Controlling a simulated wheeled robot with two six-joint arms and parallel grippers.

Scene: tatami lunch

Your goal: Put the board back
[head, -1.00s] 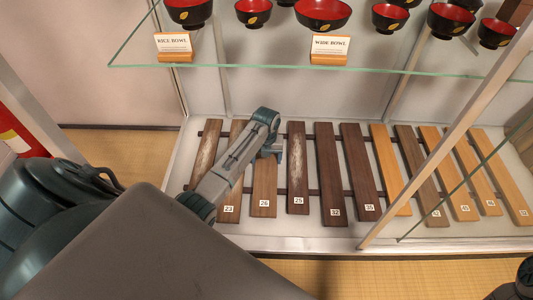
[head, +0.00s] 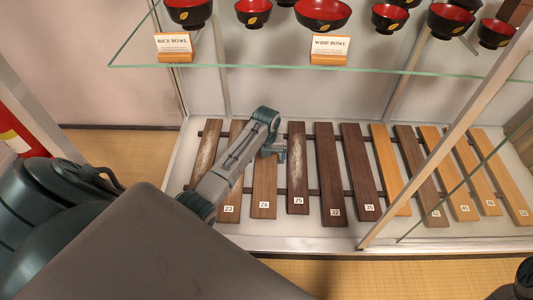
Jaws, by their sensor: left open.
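Several wooden boards lie side by side across two dark rails on the cabinet's white bottom. Boards with tags 23 (head: 230,197), 26 (head: 264,195), 25 (head: 298,165), 32 (head: 329,170) and 35 (head: 359,165) are brown; an orange board (head: 390,165) lies to their right. My left gripper (head: 280,151) is over the far part of the row, between boards 26 and 25. It is open and I see nothing held in it. My left arm hides parts of the leftmost boards. Part of my right arm shows at the lower right corner; its gripper is not in view.
A glass shelf (head: 270,69) above the boards carries red and black bowls (head: 323,14) and signs reading RICE BOWL (head: 173,44) and WIDE BOWL (head: 330,48). A slanted metal frame post (head: 440,150) crosses the right side. Tatami floor (head: 400,271) lies in front.

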